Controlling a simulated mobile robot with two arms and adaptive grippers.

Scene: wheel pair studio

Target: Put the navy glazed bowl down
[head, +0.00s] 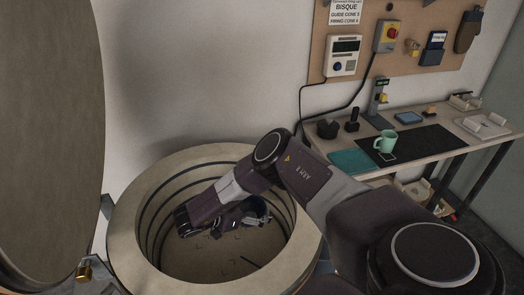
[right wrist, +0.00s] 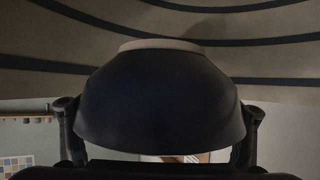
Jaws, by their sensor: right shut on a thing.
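The navy glazed bowl (right wrist: 160,100) fills the middle of the right wrist view, with its pale unglazed foot ring at the picture's top. The fingers of my right gripper (head: 247,214) are on both sides of it, shut on the bowl. In the head view my right arm reaches down into the open round kiln (head: 128,225). Only a small dark blue edge of the bowl (head: 262,207) shows there, and the gripper and arm hide most of it. Whether the bowl touches the kiln floor (head: 225,258) cannot be told. My left gripper is out of view.
The kiln's thick wall, with dark grooves, surrounds the gripper closely. Its raised lid (head: 50,130) stands at the left. At the right, a bench (head: 465,140) holds a mint mug (head: 386,141), a teal tile (head: 352,162) and a dark mat (head: 425,142). A controller (head: 344,56) hangs on the board.

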